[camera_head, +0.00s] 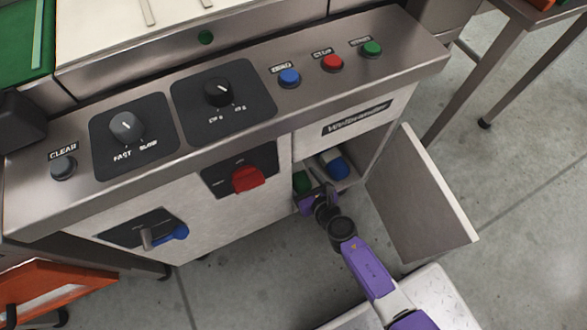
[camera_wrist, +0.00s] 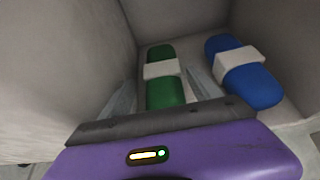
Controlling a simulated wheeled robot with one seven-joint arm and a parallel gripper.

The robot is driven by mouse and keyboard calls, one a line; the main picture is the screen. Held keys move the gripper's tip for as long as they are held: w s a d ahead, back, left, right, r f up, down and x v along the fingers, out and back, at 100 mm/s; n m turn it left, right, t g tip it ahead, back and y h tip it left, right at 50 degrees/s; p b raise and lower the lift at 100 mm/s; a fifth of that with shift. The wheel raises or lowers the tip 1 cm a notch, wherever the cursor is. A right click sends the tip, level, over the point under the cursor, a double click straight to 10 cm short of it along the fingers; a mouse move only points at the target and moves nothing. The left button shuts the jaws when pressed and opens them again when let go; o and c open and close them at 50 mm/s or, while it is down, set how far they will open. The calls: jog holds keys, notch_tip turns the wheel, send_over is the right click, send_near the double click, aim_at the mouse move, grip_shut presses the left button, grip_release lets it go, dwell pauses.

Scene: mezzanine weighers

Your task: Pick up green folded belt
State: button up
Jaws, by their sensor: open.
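The green folded belt (camera_wrist: 163,90) lies on the floor of a small open compartment, with a white band (camera_wrist: 161,69) around its middle. In the head view a small part of the green belt (camera_head: 302,182) shows at the compartment's left, partly hidden by my gripper. My gripper (camera_wrist: 165,86) is open at the compartment mouth, with one finger on each side of the green belt's near part. Whether the fingers touch the belt I cannot tell. In the head view my gripper (camera_head: 318,194) reaches in from below.
A blue folded belt (camera_wrist: 246,74) with a white band lies right of the green one. The compartment's wall (camera_wrist: 75,60) stands close on the left. Its door (camera_head: 420,200) hangs open to the right. The control panel (camera_head: 300,95) juts out above.

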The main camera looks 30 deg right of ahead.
aim_at(295, 168)
jog(key=b+x, duration=0.2)
jog(key=x, duration=0.4)
jog(key=shift+w+d, duration=0.1)
jog(key=shift+d, duration=0.05)
jog(key=shift+r, duration=0.1)
jog(key=c, duration=1.4)
jog(key=shift+c, duration=0.2)
jog(key=shift+r, duration=0.1)
